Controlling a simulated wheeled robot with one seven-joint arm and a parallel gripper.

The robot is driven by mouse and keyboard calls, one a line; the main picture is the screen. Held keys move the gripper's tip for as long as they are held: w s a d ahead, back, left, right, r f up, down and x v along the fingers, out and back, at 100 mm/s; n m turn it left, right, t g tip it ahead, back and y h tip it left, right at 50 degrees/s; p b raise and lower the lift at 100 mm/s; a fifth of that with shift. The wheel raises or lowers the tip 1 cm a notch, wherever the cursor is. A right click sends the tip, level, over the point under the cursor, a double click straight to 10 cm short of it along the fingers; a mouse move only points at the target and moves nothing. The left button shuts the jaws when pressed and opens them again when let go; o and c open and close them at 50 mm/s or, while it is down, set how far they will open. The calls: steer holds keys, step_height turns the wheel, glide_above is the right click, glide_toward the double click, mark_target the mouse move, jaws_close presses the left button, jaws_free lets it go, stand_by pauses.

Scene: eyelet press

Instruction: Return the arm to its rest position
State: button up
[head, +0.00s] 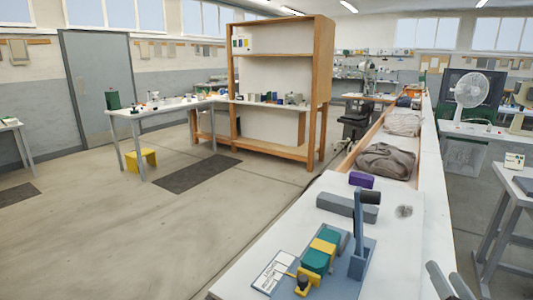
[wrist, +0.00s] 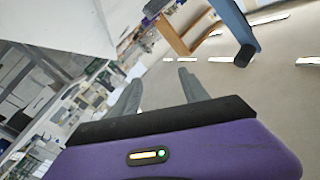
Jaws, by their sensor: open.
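My gripper (head: 452,281) shows at the bottom right edge of the head view, to the right of the white bench top. Its two grey fingers are apart. In the wrist view my gripper (wrist: 160,88) has nothing between its fingers, and the picture is strongly tilted. The eyelet press (head: 358,235) stands on the bench to the left of my gripper, clear of it. It has a blue-grey upright with a dark handle end, and teal and yellow parts at its left. A blue bar with a black end, likely the press lever (wrist: 233,28), shows in the wrist view.
On the white bench (head: 395,262) lie a grey bar (head: 346,206), a purple block (head: 361,180), a grey fuzzy patch (head: 404,211) and a printed card (head: 272,272). Cloth bundles (head: 386,161) lie in a trough behind. A fan (head: 473,93) stands at right. The floor at left is open.

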steer(key=s+a+f+n+g+y, duration=0.1)
steer(key=s+a+f+n, duration=0.1)
steer(key=s+a, duration=0.5)
steer(key=s+a+f+n+g+y, duration=0.1)
steer(key=s+a+f+n, duration=0.2)
steer(key=s, duration=1.5)
steer(key=s+a+f+n+g+y, duration=0.1)
steer(key=s+a+f+n, duration=0.1)
steer(key=s+a, duration=0.9)
steer(key=shift+s+a+f+n+y, duration=0.3)
steer(key=shift+s+n+y, duration=0.1)
steer(key=shift+s, duration=0.75)
